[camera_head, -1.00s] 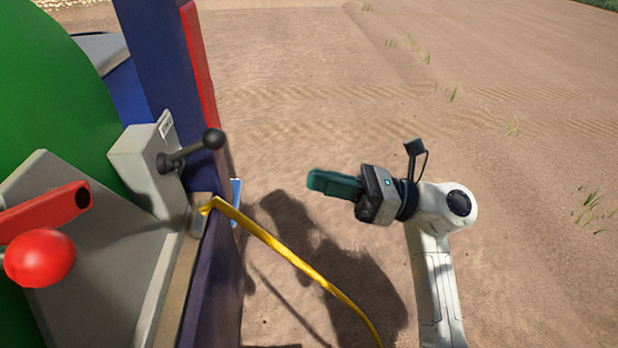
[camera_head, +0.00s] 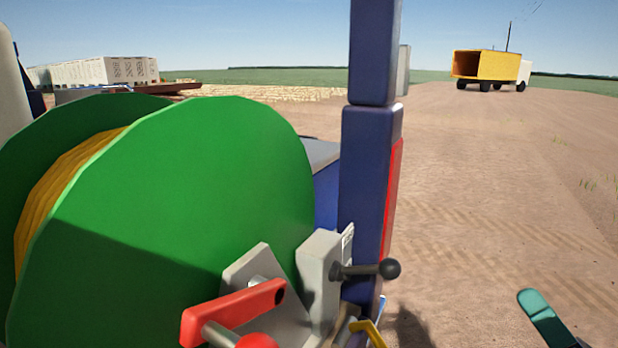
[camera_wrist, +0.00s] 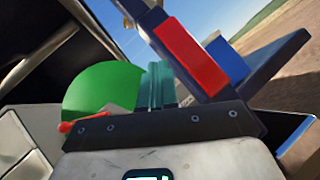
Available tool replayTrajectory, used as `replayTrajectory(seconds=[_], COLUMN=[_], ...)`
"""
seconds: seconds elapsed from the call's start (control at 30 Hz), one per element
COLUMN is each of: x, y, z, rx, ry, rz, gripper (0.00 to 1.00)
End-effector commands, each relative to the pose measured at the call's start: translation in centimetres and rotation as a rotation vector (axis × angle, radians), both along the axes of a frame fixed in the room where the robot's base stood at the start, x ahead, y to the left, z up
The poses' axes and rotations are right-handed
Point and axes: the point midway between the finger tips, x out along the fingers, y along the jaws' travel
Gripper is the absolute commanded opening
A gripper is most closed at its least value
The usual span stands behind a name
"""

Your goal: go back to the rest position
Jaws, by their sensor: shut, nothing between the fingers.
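My gripper (camera_head: 540,312) shows at the lower right edge of the head view, only its teal fingers in sight. The fingers are together and hold nothing. They are over the bare dirt, to the right of the machine and apart from it. In the wrist view the teal fingers (camera_wrist: 154,85) stand upright in the middle, closed, with the machine beyond them. The rest of my arm is out of the head view.
The machine has a green reel (camera_head: 170,220), a blue post (camera_head: 368,190), a black-knobbed lever (camera_head: 388,268) and a red crank (camera_head: 235,308). A yellow hose end (camera_head: 370,333) shows below. A yellow truck (camera_head: 487,65) stands far off. Dirt at right is open.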

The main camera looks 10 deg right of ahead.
Motion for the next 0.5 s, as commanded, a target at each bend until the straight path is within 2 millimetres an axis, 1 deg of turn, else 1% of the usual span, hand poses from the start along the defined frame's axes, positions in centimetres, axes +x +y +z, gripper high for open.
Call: replayTrajectory(seconds=[0.03, 0.1, 0.17, 0.2, 0.27, 0.3, 0.37, 0.47, 0.5], x=[0.0, 0.0, 0.0, -0.1, -0.2, -0.3, -0.4, -0.8, -1.0], y=[-0.9, -2.7, -4.2, -5.2, -6.6, -7.5, -8.6, -10.0, -10.4], z=[0.9, 1.3, 1.2, 1.0, 0.3, -0.4, -1.6, -4.3, -5.7], rx=[0.109, 0.269, 0.409, 0.502, 0.643, 0.737, 0.877, 1.107, 1.198], ry=[0.011, 0.028, 0.049, 0.065, 0.093, 0.114, 0.15, 0.222, 0.255], rz=[-0.026, -0.065, -0.095, -0.116, -0.145, -0.167, -0.196, -0.249, -0.275], gripper=[0.0, 0.0, 0.0, 0.0, 0.0, 0.0, 0.0, 0.0, 0.0])
